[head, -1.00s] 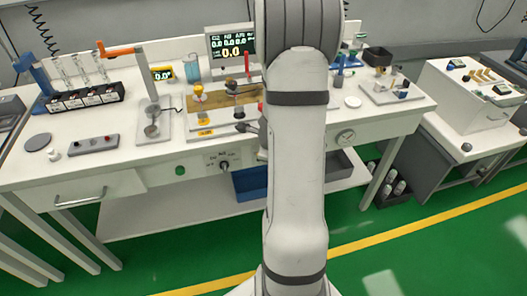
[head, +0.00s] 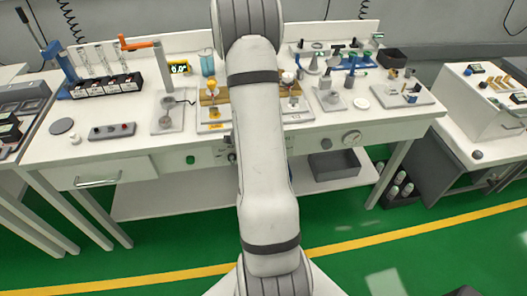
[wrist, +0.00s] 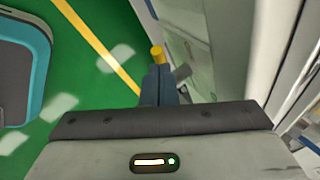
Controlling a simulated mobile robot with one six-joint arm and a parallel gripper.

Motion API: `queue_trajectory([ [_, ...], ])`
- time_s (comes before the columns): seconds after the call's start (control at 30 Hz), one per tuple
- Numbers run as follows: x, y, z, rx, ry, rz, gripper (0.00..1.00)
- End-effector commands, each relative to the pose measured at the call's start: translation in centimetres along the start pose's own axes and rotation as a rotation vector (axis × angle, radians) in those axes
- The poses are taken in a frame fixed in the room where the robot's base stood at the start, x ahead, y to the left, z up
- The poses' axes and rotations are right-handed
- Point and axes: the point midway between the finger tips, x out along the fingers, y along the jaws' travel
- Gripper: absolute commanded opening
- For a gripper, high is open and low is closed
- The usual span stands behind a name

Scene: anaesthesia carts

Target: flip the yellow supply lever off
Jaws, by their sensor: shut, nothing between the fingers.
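A short yellow cylinder (wrist: 157,52) shows just past my fingertips in the wrist view. It may be the end of the yellow supply lever, but its base is hidden and I cannot tell its position. My gripper (wrist: 159,70) is shut and empty, its blue-grey fingers together. The tips overlap the yellow piece in the picture; I cannot tell whether they touch it. A grey cylinder (wrist: 183,72) is right beside the fingertips. In the head view my arm hides the gripper and part of the bench front, and I cannot make out the lever there.
The white bench (head: 120,157) carries a yellow-topped stand (head: 213,86), a lever with an orange handle (head: 138,44) and a grey switch box (head: 112,131). A grey bin (head: 333,166) is on the lower shelf. Green floor in front is open.

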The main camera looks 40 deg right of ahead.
Motion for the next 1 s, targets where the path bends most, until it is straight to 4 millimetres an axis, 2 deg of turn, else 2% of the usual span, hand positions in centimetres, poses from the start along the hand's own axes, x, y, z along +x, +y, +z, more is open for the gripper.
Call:
queue_trajectory([
  [0.33,1.1,-0.2,-1.7,0.013,0.006,0.001,0.00],
  [0.7,0.9,-0.3,-1.9,0.013,0.006,0.002,0.00],
  [0.87,-0.5,-0.5,-2.4,0.013,0.006,0.002,0.00],
  [1.0,-3.2,-0.7,-3.4,0.013,0.005,0.000,0.00],
])
